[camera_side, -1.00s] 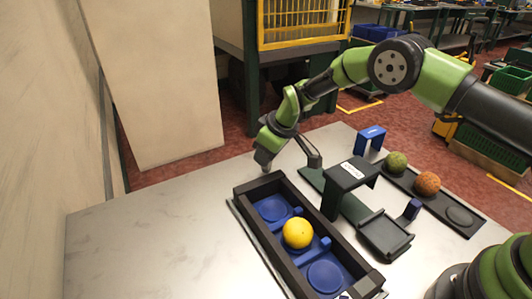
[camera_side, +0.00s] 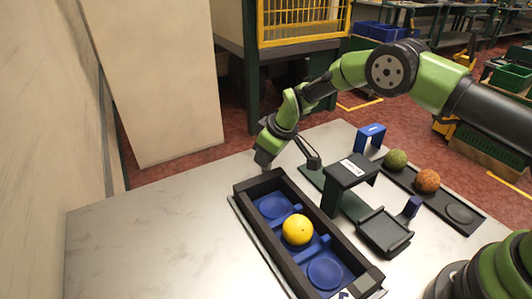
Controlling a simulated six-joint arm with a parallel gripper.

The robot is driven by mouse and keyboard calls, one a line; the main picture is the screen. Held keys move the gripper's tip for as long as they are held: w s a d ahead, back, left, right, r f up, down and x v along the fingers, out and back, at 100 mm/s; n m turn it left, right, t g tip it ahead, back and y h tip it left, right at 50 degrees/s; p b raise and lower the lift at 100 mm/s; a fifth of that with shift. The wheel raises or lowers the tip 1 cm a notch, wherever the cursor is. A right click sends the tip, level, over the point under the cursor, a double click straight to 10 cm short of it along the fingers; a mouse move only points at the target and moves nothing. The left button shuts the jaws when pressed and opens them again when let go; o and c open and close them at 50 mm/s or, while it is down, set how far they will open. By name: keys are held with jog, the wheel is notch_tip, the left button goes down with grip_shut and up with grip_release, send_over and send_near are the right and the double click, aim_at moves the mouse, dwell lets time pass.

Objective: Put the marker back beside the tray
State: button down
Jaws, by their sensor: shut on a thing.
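The black tray (camera_side: 257,228) lies on the table with three blue round seats in a row. A yellow ball (camera_side: 297,230) sits in the middle seat, and the two end seats are empty. My gripper (camera_side: 264,160) points down just beyond the far end of the tray, close to the table top. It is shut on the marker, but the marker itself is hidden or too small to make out.
A dark stand with a raised top plate (camera_side: 352,169) and a low platform (camera_side: 384,232) is right of the tray. A black rack (camera_side: 448,201) holds a green ball (camera_side: 396,159) and an orange ball (camera_side: 427,181). A blue arch (camera_side: 371,131) stands behind. The table's left side is clear.

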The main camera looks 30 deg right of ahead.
jog(key=c, duration=0.5)
grip_release()
jog(key=shift+r, duration=3.95)
